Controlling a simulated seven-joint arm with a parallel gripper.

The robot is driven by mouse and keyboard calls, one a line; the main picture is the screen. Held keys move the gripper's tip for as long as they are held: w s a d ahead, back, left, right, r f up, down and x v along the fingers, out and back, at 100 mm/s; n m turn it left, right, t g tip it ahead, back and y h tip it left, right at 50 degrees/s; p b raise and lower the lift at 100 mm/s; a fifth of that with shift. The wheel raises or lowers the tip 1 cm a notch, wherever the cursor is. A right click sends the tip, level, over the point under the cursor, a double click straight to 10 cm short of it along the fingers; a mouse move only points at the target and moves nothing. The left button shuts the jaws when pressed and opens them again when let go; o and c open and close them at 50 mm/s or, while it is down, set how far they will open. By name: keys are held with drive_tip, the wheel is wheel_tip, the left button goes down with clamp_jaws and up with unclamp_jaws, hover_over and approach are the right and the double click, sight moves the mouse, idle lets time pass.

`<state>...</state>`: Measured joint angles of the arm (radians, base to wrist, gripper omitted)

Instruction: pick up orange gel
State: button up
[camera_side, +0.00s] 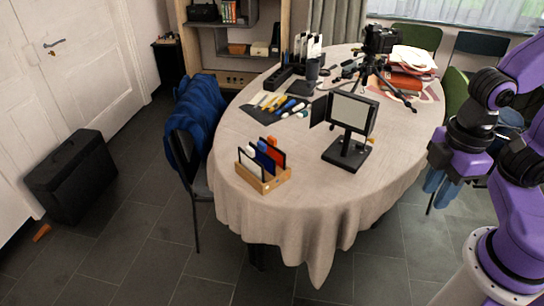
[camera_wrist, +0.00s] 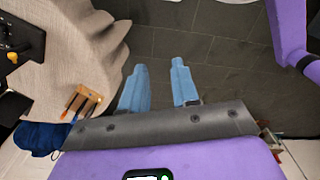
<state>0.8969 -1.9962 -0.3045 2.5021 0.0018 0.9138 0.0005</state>
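A small wooden holder (camera_side: 279,181) stands on the near left part of the cloth-covered table, with several thin framed gel sheets upright in it. The orange-red gel (camera_side: 275,155) is at its back right, partly hidden by a blue gel (camera_side: 264,160) and a pale, black-edged sheet (camera_side: 250,165) in front. The holder also shows in the wrist view (camera_wrist: 90,96), but the gels there are too small to tell apart well. My gripper (camera_side: 438,189) has blue fingers pointing down, right of the table's edge and far from the holder. In the wrist view (camera_wrist: 160,68) the fingers are apart with nothing between them.
A small panel on a stand (camera_side: 350,112) is right of the holder. Tools on dark mats, a black camera on a tripod (camera_side: 380,40) and a red-brown stack (camera_side: 405,80) are farther back. A chair with a blue jacket (camera_side: 198,105) stands left. The table's front is clear.

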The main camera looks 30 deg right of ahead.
idle(0.5)
drive_tip(key=w+a+f+m+t+y, duration=0.2)
drive_tip(key=w+a+f, duration=0.2)
drive_tip(key=w+a, duration=0.3)
drive_tip(key=m+t, duration=0.8)
drive_tip(key=t, duration=0.4)
approach(276, 140)
drive_tip(key=x, duration=0.6)
drive_tip(key=shift+w+d+f, duration=0.15)
drive_tip(key=shift+w+f, duration=0.05)
drive_tip(key=shift+f, duration=0.15)
drive_tip(key=shift+a+r+x, duration=0.1)
drive_tip(key=shift+r+x, duration=0.05)
drive_tip(key=shift+x, duration=1.15)
drive_tip(key=shift+a+r+x, duration=0.1)
drive_tip(key=shift+r+x, duration=0.05)
drive_tip(key=shift+x, duration=1.2)
clamp_jaws()
